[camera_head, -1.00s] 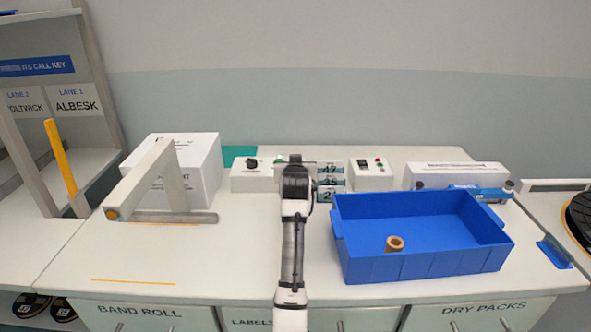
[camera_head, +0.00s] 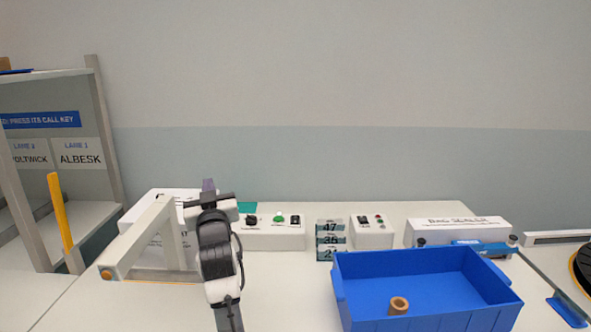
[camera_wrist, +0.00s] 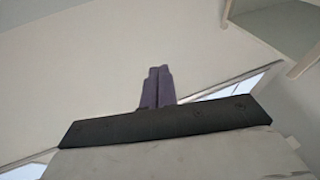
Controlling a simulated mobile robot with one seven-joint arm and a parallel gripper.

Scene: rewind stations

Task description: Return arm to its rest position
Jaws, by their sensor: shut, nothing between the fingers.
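My gripper (camera_head: 208,186) is in the head view at the left of centre, raised in front of the white box and the control panel, with my arm below it. In the wrist view my gripper (camera_wrist: 157,72) shows two purple fingers side by side and touching, with nothing between them. Behind them is only pale wall and, at the upper right, part of a shelf or frame.
A blue bin (camera_head: 350,292) with a cardboard core (camera_head: 398,306) in it stands at the right. A grey angled frame (camera_head: 140,240) stands close left of my arm. A control box (camera_head: 270,236), number blocks (camera_head: 330,240) and a bag sealer (camera_head: 455,232) line the back.

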